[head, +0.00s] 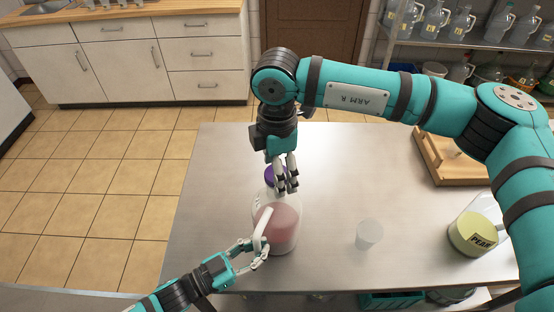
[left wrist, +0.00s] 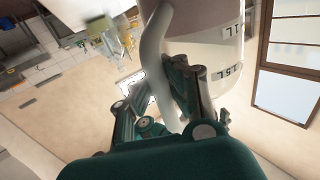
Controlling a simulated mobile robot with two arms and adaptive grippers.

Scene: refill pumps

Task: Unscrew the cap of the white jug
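The white jug (head: 290,205) stands upright on the steel table, with pink contents showing low in its body. It has a pale handle (head: 262,226) on its near left side and a purple cap (head: 270,174) on top. My left gripper (head: 258,254) has its fingers on either side of the handle and looks shut on it. The left wrist view shows the handle (left wrist: 153,60) running down between the fingers (left wrist: 160,105). My right gripper (head: 287,185) points down at the cap, its fingers partly hiding it. I cannot tell whether they touch or grip it.
A clear cup (head: 369,234) stands right of the jug. A container with yellow-green contents (head: 473,233) is at the table's right, below my right arm. A wooden tray (head: 448,165) lies at the back right. The table's back left is bare.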

